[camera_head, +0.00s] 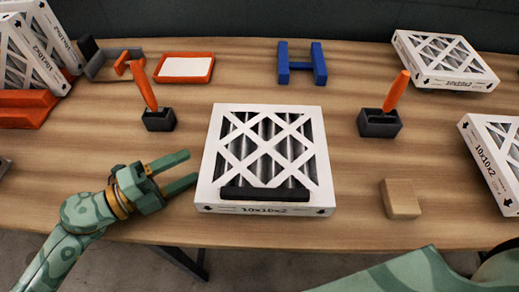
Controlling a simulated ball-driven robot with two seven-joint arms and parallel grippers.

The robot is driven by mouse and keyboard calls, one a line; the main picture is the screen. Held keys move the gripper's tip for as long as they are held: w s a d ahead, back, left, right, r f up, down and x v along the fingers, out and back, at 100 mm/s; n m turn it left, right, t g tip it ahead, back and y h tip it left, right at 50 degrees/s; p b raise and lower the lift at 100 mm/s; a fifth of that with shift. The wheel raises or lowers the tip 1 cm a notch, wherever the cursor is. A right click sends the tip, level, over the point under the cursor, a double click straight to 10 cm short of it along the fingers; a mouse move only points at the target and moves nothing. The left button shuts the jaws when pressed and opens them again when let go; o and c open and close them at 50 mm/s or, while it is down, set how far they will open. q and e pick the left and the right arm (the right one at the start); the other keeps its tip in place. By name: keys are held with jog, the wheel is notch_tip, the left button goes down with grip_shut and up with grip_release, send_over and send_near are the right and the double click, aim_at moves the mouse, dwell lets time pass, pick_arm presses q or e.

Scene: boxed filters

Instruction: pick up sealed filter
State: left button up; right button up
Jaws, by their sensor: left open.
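A white boxed filter (308,188) marked 10x10x2 lies flat in the middle of the table near its front edge. A lattice covers its dark pleats, and a black strip (265,194) lies along its front part. My left gripper (188,168) is open and empty just left of this filter, with its fingers pointing toward it. A small gap seems to lie between the fingertips and the box. My right gripper is not visible; a green part of my right arm shows at the bottom right. Which filter is the sealed one I cannot tell.
Other filters lie at the back right (446,62), right edge (495,160) and in an orange holder (28,108) at left. Orange-handled tools stand in dark holders (159,120) (380,124). A blue stand (301,65), orange tray (184,68) and wooden block (401,199) are around.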

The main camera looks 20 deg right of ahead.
aim_at(213, 159)
pick_arm(q)
jog(key=x, duration=0.6)
jog(key=shift+s+d, duration=0.3)
jog(key=shift+d, duration=0.15)
jog(key=c, duration=1.1)
